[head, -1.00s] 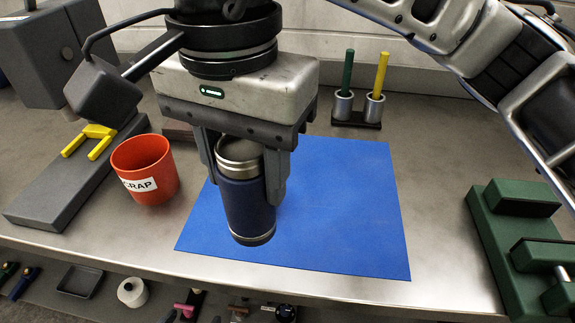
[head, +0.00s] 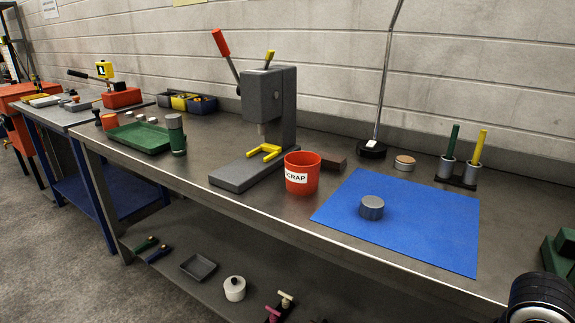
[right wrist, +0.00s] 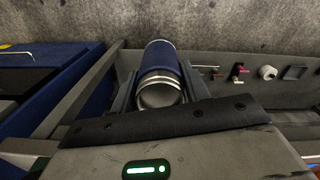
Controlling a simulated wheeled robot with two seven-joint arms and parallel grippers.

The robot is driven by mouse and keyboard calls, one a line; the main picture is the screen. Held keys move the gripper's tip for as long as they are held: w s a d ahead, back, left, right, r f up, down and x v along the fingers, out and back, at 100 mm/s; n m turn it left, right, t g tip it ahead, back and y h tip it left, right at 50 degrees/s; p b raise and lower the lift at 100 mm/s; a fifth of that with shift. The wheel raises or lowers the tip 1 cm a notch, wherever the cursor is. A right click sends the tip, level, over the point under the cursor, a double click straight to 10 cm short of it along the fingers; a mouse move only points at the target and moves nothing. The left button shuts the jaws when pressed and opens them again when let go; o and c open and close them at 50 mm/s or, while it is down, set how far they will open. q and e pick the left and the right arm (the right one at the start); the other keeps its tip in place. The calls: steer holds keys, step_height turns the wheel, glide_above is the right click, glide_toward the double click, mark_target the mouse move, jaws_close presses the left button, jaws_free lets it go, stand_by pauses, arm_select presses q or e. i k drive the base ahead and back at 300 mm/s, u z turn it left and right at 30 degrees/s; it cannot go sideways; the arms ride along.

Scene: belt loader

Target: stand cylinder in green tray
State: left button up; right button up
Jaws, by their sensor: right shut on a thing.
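A blue cylinder (right wrist: 161,58) with silver bands and a silver end shows in the right wrist view. My right gripper (right wrist: 160,80) is shut on it, with a finger on each side. The green tray (head: 135,144) lies on the bench at the left in the head view.
A press (head: 268,108) with a yellow fork stands right of the tray, beside the red scrap cup (head: 301,174). A short grey cylinder (head: 371,208) sits on the blue mat (head: 430,228). Bins (head: 193,104) stand behind the tray. Bare bench lies in front of the press.

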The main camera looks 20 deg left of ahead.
mark_target(139, 141)
steer(key=u, duration=0.5)
steer(key=k, duration=0.65)
steer(key=u, duration=1.45)
steer(key=i, duration=1.3)
steer(key=u, duration=0.65)
steer(key=i, duration=1.9)
steer(key=z, duration=1.3)
steer(key=i, duration=0.9)
steer(key=z, duration=1.05)
